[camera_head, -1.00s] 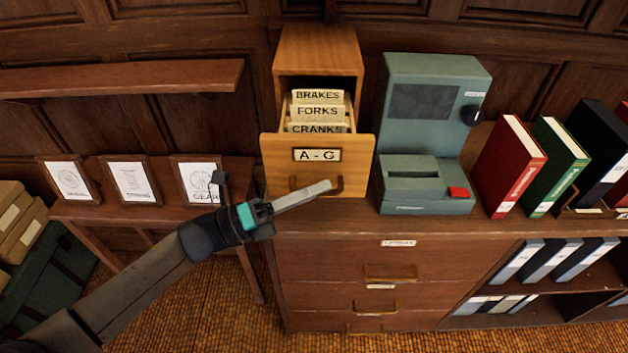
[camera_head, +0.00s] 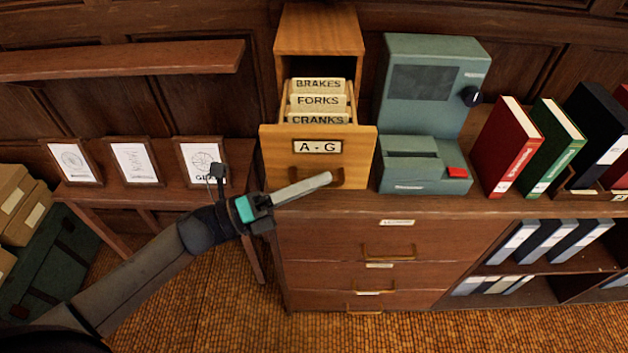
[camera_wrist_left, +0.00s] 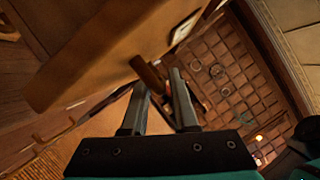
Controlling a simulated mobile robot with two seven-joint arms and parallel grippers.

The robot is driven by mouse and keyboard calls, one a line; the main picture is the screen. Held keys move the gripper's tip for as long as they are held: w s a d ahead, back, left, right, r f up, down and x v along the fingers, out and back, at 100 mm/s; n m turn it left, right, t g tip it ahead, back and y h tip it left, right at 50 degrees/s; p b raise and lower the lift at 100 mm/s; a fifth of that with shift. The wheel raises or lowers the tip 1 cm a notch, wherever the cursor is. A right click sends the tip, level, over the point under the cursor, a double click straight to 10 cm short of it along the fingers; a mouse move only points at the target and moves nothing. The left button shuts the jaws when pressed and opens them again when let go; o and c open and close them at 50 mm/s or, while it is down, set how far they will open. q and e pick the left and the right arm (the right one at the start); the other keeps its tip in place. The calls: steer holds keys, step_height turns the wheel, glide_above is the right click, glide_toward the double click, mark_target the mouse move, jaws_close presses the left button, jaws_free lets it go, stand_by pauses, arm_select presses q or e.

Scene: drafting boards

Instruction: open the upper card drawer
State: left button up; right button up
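The upper card drawer (camera_head: 275,153) is a light wooden drawer with an "A - G" label, in a small wooden cabinet (camera_head: 318,30). It stands well out, with cards marked BRAKES, FORKS and CRANKS (camera_head: 318,101) showing inside. My left gripper (camera_head: 325,179) is at the brown handle (camera_head: 337,180) low on the drawer front. In the left wrist view the handle (camera_wrist_left: 150,75) lies between the two fingers (camera_wrist_left: 160,82), which look closed around it. The fingers partly hide the handle in the head view. My right gripper is not in view.
The cabinet stands on a dark wooden chest (camera_head: 340,236) with more drawers. A green machine (camera_head: 425,110) stands close on the right, then red and green books (camera_head: 512,150). Framed pictures (camera_head: 135,162) are on a low table at left, below a wall shelf (camera_head: 120,60).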

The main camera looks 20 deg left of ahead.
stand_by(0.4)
arm_select(q)
steer(key=b+v, duration=0.2)
steer(key=v, duration=1.3)
steer(key=shift+b, duration=0.3)
steer(key=shift+s, duration=0.1)
steer(key=a+f+n+t+y+b, duration=0.15)
steer(key=a+f+n+y, duration=0.25)
steer(key=f+n+y, duration=0.8)
steer(key=a+f+n+y+b, duration=0.3)
steer(key=f+n, duration=0.5)
steer(key=f, duration=1)
steer(key=s+f+n+g+y, duration=0.1)
steer(key=s+f+n+g, duration=0.4)
steer(key=f, duration=0.5)
steer(key=s+d+f+n+g, duration=0.3)
steer(key=s+d+f, duration=0.2)
steer(key=s, duration=0.5)
steer(key=s+d+f+n+g+b, duration=0.1)
steer(key=s+d+f+n+g, duration=0.3)
steer(key=s+f, duration=0.5)
steer(key=shift+s+d+f+y, duration=0.35)
steer(key=shift+s+d, duration=0.3)
steer(key=shift+d, duration=0.55)
